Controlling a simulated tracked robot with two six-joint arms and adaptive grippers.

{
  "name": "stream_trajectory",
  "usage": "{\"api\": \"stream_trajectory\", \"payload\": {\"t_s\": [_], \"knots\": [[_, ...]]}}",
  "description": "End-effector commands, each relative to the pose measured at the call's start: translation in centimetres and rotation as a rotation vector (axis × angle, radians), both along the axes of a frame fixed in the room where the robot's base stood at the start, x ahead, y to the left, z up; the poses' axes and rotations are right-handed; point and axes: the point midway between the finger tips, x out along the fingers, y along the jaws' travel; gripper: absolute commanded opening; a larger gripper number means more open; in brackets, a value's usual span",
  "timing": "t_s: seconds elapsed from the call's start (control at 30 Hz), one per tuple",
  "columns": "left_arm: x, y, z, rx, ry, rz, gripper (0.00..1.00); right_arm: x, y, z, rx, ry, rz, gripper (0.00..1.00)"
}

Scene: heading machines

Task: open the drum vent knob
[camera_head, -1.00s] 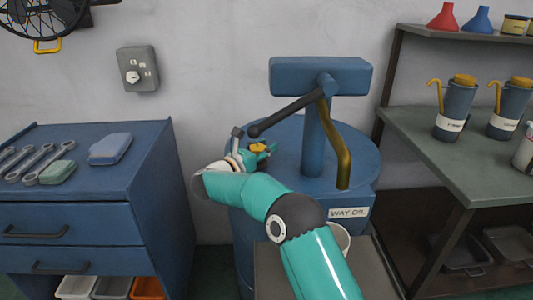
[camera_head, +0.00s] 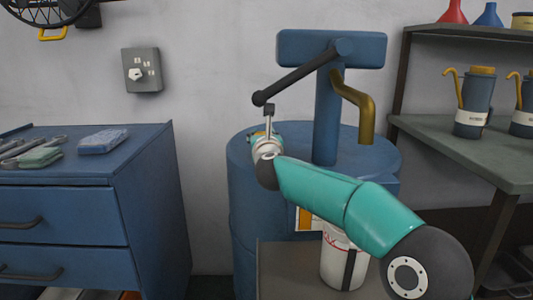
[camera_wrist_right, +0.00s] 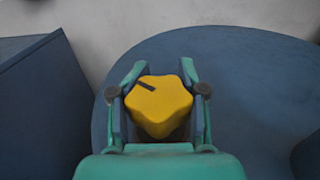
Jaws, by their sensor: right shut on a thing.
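The yellow drum vent knob (camera_wrist_right: 160,108), lobed with a dark mark toward its upper left, sits on top of the blue drum (camera_wrist_right: 245,75). My right gripper (camera_wrist_right: 162,90) is shut on the knob, one finger on each side. In the head view my right gripper (camera_head: 267,135) reaches the left part of the drum (camera_head: 240,185) top and hides the knob. My left gripper is not in view.
A blue pump with a dark lever (camera_head: 300,82) and a brass spout (camera_head: 365,110) rises from the drum close by. A white bucket (camera_head: 343,262) stands in front. A blue cabinet (camera_head: 150,195) is left, a shelf bench (camera_head: 480,155) right.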

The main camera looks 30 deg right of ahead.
Motion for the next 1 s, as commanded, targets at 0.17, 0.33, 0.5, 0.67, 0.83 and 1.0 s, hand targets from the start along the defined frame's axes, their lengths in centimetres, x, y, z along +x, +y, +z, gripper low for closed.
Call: {"api": "stream_trajectory", "payload": {"t_s": [0.17, 0.33, 0.5, 0.67, 0.83, 1.0], "knots": [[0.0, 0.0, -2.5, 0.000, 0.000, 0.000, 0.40, 0.1, 0.1, -0.9, 0.003, 0.006, 0.164, 0.06], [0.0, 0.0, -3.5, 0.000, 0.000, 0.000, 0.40, 0.3, 0.4, -0.8, 0.003, 0.008, 0.324, 0.06], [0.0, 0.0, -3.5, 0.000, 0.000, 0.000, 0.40, 0.3, 0.7, -0.5, 0.003, 0.009, 0.469, 0.07], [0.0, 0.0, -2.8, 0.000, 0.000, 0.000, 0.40, 0.4, 1.0, -0.3, 0.004, 0.010, 0.582, 0.07], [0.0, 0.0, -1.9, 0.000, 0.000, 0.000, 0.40, 0.4, 1.3, -0.3, 0.004, 0.010, 0.666, 0.06], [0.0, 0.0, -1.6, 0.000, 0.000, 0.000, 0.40, 0.3, 1.4, -0.3, 0.002, 0.009, 0.710, 0.08]]}}
